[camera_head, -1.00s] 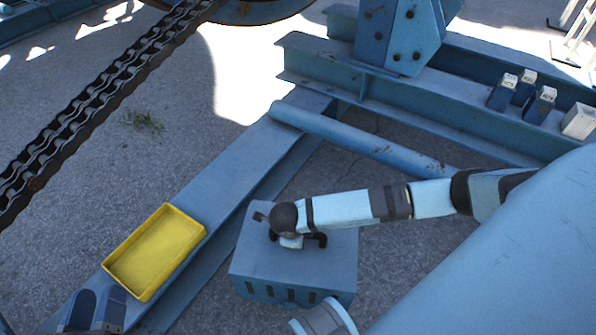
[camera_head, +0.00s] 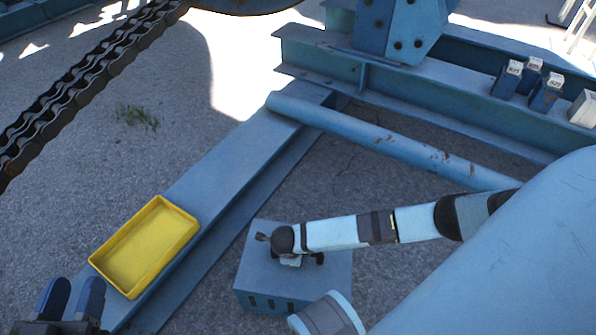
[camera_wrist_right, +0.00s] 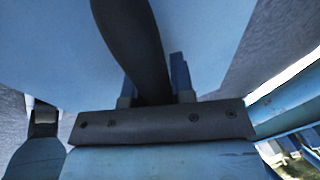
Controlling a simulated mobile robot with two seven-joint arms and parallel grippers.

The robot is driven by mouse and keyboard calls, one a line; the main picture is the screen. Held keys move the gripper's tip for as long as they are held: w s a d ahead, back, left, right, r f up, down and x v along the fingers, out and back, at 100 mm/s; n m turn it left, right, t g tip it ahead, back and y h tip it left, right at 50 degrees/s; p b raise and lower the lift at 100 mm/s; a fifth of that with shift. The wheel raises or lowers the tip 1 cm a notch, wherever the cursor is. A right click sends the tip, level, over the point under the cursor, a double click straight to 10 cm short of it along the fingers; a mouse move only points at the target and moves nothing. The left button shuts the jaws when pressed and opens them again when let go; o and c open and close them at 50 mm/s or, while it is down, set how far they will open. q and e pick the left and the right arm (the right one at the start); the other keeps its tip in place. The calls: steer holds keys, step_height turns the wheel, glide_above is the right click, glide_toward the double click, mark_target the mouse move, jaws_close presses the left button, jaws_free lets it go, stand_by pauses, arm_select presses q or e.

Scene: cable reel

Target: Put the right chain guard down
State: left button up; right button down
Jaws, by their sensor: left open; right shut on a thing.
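The right chain guard seems to be the blue box-like piece (camera_head: 262,285) with slots along its front side, low in the middle of the head view. My right gripper (camera_head: 291,262) is at its top, shut on it; the black wrist hides much of the grip. I cannot tell whether the guard's underside touches the ground. In the right wrist view, a dark bar (camera_wrist_right: 135,45) crosses a large pale-blue surface, and the grip is not clear. My left gripper (camera_head: 72,298) is open and empty at the lower left, near the yellow tray.
An empty yellow tray (camera_head: 190,222) lies on a long blue beam (camera_head: 235,145). A blue pipe (camera_head: 400,150) runs behind my right arm. A heavy chain (camera_head: 80,95) hangs at upper left. Several small blue blocks (camera_head: 545,92) stand on the right beam. Grey ground lies around the guard.

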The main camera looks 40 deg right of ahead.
step_height(320, 180, down, 4)
steer(key=shift+r+b, duration=0.2)
steer(key=shift+b, duration=0.65)
steer(key=shift+f, duration=0.1)
arm_select(q)
steer(key=shift+w+a+r+m+t, duration=0.3)
steer(key=shift+w+m+t, duration=0.2)
steer(key=shift+m, duration=0.3)
arm_select(e)
steer(key=c, duration=1)
jaws_free()
arm_select(q)
steer(key=shift+s+f, duration=0.2)
steer(key=shift+f, duration=0.05)
